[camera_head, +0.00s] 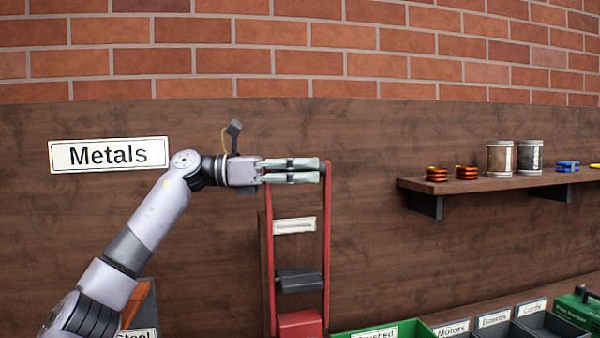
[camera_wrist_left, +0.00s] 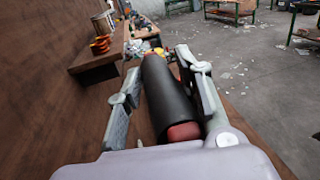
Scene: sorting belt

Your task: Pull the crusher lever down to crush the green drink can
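The can crusher's red frame (camera_head: 327,235) stands against the wood wall, with its lever raised to the top. The lever's black handle (camera_wrist_left: 170,95) has red ends and runs lengthwise between my left gripper's fingers in the wrist view. My left gripper (camera_head: 318,171) points right along the top of the lever in the head view. Its fingers (camera_wrist_left: 165,90) are open on either side of the handle, with a gap visible on the left side. The crusher's dark block (camera_head: 300,280) sits lower, above a red base (camera_head: 300,324). I cannot see the green can. My right gripper is out of view.
A wall shelf (camera_head: 500,182) with cans and coils juts out to the right. A green bin (camera_head: 385,332) and several dark labelled bins (camera_head: 497,328) line the bottom right. A "Metals" sign (camera_head: 108,155) hangs on the left. The wall between crusher and shelf is clear.

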